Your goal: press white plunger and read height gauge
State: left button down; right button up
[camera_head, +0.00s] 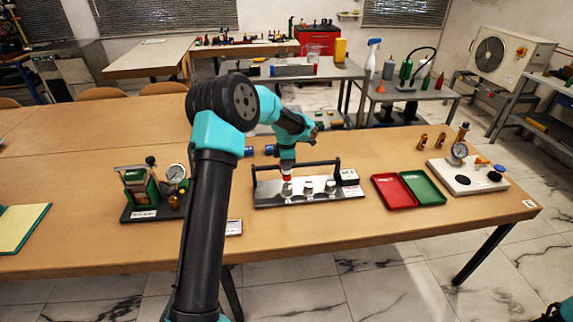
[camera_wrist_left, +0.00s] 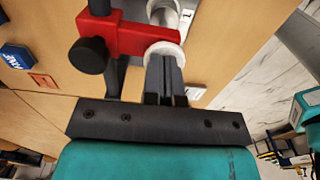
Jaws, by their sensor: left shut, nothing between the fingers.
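The plunger sits at the end of a red bracket (camera_wrist_left: 125,40) with a black knob (camera_wrist_left: 89,55). A silver cylinder (camera_wrist_left: 166,12) lies just beyond. No height reading is legible. My right gripper is not in view.
A dial gauge (camera_head: 176,173) stands on a black base at left; another dial (camera_head: 459,150) stands on a white board at right. A red tray (camera_head: 394,192) and green tray (camera_head: 424,188) lie right of the rig.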

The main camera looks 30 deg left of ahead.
pick_arm(q)
jog(key=shift+s+f, duration=0.1)
jog(key=shift+f, duration=0.3)
notch_tip(320, 180, up, 15)
jog(key=shift+f, duration=0.1)
dwell(0.8)
